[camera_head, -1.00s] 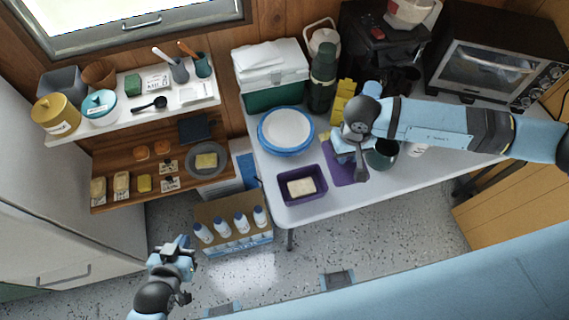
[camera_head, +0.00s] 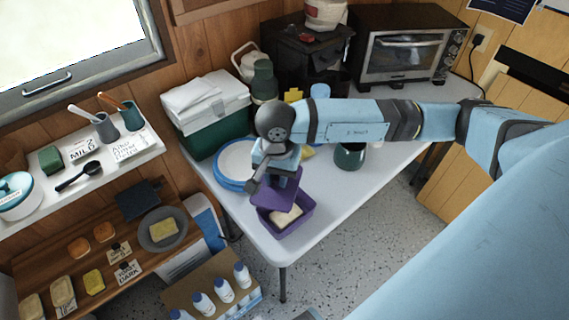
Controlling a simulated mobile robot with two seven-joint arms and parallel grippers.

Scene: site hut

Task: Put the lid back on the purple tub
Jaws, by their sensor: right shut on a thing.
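The purple tub (camera_head: 298,226) stands open on the front left corner of the table, with a pale block (camera_head: 286,215) inside. The purple lid (camera_head: 284,195) is tilted over the back of the tub and partly hides its opening. My right gripper (camera_head: 281,177) is above it, shut on the lid. I cannot tell whether the lid touches the tub's rim. My left gripper is out of view.
Blue-rimmed plates (camera_head: 228,171) lie close to the left of my right gripper. A green cool box (camera_head: 208,128) with a white lid stands behind them. A dark green cup (camera_head: 350,155) stands to the right. The table's front edge is close to the tub.

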